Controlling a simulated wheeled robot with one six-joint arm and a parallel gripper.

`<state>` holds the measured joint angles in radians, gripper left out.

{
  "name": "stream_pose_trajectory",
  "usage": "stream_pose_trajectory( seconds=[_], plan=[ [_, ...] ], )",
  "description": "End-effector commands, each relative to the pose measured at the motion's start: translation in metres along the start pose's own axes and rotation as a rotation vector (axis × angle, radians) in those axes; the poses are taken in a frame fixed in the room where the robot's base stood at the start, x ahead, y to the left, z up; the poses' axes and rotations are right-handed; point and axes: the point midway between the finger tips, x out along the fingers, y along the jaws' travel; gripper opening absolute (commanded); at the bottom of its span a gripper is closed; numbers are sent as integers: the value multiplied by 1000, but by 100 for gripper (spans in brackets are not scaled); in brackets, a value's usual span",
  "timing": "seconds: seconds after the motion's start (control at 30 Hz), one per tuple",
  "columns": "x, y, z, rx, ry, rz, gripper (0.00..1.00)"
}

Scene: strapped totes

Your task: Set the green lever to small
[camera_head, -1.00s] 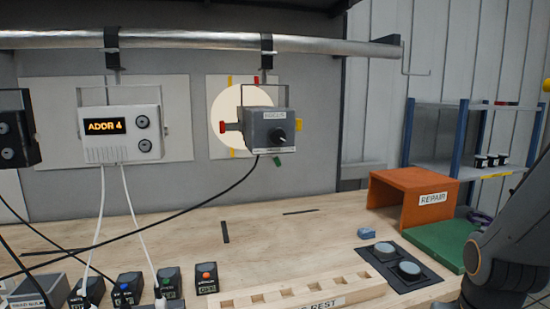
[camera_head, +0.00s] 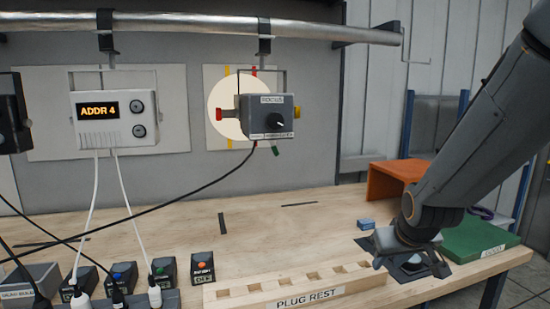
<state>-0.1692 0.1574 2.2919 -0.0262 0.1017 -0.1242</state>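A small green tab (camera_head: 276,149), which looks like the green lever, sticks out under a grey box (camera_head: 266,116) hanging from the overhead pipe. The box has a black front knob (camera_head: 274,117), a red end (camera_head: 219,114) at left and a yellow end (camera_head: 297,112) at right. Its small labels are hard to read, and I cannot read a setting for the green tab. My gripper (camera_head: 410,262) is at lower right over the bench, well below and to the right of the box. Its fingers are not clear, and nothing shows held in it.
A white ADDR 4 box (camera_head: 117,120) hangs at left. A black cable droops from the grey box across the bench. Below are several switch boxes, a plug rest (camera_head: 310,290), an orange repair bin (camera_head: 391,180) and a green mat (camera_head: 474,240).

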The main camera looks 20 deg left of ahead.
Motion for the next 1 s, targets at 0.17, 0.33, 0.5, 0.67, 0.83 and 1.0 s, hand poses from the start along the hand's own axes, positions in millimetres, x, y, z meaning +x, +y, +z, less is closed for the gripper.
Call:
stream_pose_trajectory(
  seconds=[0.17, 0.33, 0.5, 0.67, 0.83, 1.0],
  plan=[
    [34, -77, -169, -223, 414, -30, 33],
    [15, -163, -287, -369, 771, -50, 33],
    [-14, -218, -342, -434, 986, -58, 33],
    [-22, -232, -358, -447, 1041, -58, 33],
    [-13, -236, -374, -446, 1039, -58, 33],
    [0, -242, -394, -446, 1038, -58, 33]
  ],
)
